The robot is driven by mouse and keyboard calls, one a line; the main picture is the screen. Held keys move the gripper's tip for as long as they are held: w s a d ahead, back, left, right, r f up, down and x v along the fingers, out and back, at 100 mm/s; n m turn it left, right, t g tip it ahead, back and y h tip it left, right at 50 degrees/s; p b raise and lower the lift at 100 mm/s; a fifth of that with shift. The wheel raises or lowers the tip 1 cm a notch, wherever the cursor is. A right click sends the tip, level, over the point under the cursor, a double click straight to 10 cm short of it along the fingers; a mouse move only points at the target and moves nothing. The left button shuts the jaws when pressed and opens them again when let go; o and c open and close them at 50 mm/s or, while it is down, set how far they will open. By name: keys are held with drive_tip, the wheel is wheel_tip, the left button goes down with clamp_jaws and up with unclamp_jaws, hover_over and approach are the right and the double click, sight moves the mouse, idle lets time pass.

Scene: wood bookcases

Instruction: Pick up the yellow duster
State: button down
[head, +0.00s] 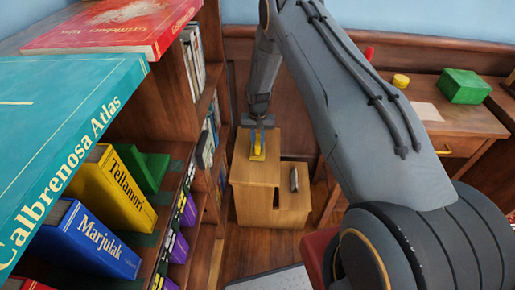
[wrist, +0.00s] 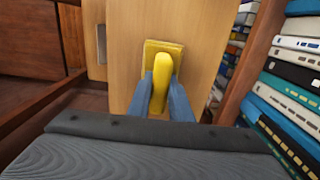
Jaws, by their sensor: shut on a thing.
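The yellow duster (head: 257,153) rests on or just above the top of a wooden step stool (head: 254,172) beside the bookcase in the head view. It has a flat base and a raised handle. In the wrist view the duster (wrist: 160,70) lies between the blue fingers of my gripper (wrist: 168,95), against the light wood. My gripper (head: 258,128) points down at it from above and is shut on its handle. I cannot tell whether the duster's base touches the stool top.
Bookcase shelves with books (head: 120,190) stand close on the left. A desk (head: 455,120) with a green box (head: 463,86) and a small yellow thing (head: 401,80) is at the right. A grey object (head: 294,180) is on the stool's lower step. Wooden floor (head: 250,250) shows in front.

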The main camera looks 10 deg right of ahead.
sight(258, 139)
drive_tip(key=shift+r, duration=0.1)
wheel_tip(258, 139, up, 10)
drive_tip(key=shift+f+b, duration=0.1)
drive_tip(key=shift+b, duration=0.4)
